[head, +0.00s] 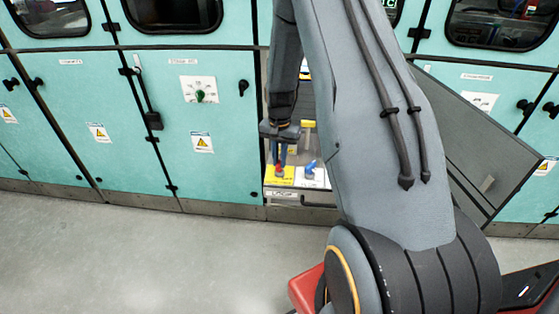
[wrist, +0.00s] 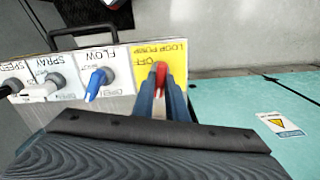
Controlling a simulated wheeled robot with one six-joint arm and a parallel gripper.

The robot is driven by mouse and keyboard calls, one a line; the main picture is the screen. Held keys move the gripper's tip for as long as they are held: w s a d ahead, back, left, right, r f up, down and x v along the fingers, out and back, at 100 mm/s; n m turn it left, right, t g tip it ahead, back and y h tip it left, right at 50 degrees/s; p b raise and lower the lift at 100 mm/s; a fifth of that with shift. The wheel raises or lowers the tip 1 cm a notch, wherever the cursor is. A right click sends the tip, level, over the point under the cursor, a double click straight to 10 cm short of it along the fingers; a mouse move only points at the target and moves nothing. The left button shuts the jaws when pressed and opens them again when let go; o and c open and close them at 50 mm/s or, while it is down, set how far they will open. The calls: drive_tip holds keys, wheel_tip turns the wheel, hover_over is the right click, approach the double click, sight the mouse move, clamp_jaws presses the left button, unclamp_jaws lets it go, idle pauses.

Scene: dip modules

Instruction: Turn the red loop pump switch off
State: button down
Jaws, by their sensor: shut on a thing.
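The red loop pump switch (head: 279,171) sits on a yellow plate (head: 287,182) at the front of the open bay in the head view. In the wrist view the red switch (wrist: 161,70) shows on the yellow plate (wrist: 177,58) marked LOOP PUMP, with its lettering upside down. My gripper (head: 279,158) points down over the switch. In the wrist view its two blue fingers (wrist: 161,90) stand on either side of the red handle and are shut on it. The fingers and palm hide the lower part of the plate and some of its lettering.
A blue FLOW switch (wrist: 96,82) is beside the yellow plate, then a SPRAY switch (wrist: 42,88) and a dark SPEED knob (wrist: 12,86). An open grey cabinet door (head: 480,145) stands right of my arm. Teal cabinets (head: 130,120) line the wall; the floor (head: 130,250) in front is clear.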

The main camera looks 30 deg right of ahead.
drive_tip(key=m+b, duration=0.1)
drive_tip(key=m, duration=0.3)
drive_tip(key=shift+m, duration=0.3)
drive_tip(key=m, duration=0.3)
drive_tip(key=shift+m+b, duration=0.3)
drive_tip(key=m+b, duration=0.1)
drive_tip(key=m, duration=0.6)
drive_tip(key=c, duration=1.8)
unclamp_jaws()
drive_tip(key=shift+o, duration=0.2)
drive_tip(key=shift+r, duration=0.15)
wheel_tip(320, 180, up, 8)
drive_tip(key=shift+f+b, duration=0.2)
drive_tip(key=shift+b, duration=0.6)
